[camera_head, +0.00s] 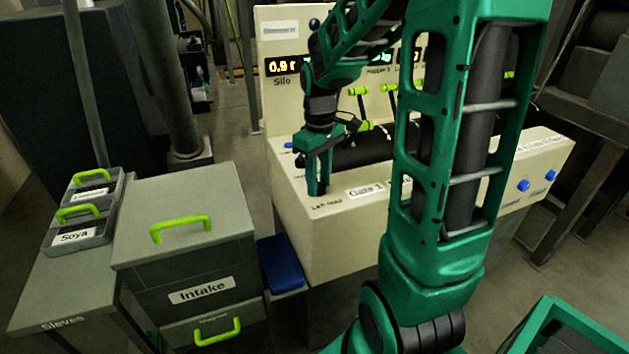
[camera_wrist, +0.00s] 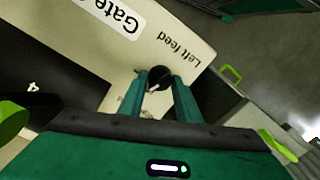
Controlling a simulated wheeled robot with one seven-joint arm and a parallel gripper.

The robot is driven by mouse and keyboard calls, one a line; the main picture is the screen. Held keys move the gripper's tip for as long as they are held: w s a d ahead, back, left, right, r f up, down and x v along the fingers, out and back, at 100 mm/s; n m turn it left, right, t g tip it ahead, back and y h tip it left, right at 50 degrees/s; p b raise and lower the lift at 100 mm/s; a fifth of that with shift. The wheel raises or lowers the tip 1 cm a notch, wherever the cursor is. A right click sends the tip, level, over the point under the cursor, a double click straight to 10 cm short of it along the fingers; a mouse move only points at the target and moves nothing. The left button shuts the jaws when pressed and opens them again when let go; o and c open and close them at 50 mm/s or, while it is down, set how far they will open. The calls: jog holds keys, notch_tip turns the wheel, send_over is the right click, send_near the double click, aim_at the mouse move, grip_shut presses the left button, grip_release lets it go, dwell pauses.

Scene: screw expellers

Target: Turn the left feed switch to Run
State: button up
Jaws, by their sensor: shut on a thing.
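The left feed switch (camera_wrist: 157,75) is a small dark round knob on the cream console (camera_head: 335,240), beside the printed words "Left feed". My gripper (camera_head: 318,190) points down at the console's front left corner, over that label. In the wrist view the two green fingers of my gripper (camera_wrist: 159,82) are closed on the knob from both sides. A small printed mark lies by the fingertips, partly covered and too small to read. Which position the switch points to cannot be told.
A "Gate 1" label (camera_head: 366,190) sits right of my gripper. Lime-handled levers (camera_head: 358,91) and displays stand behind. The grey Intake cabinet (camera_head: 185,240) and a Soya box (camera_head: 77,235) are at left. Blue buttons (camera_head: 523,185) are on the console's right side.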

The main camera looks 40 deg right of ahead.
jog(key=m, duration=0.4)
jog(key=shift+m, duration=2.3)
jog(key=o, duration=1.1)
jog(key=shift+c, duration=0.2)
notch_tip(320, 180, up, 11)
jog(key=shift+f, duration=0.15)
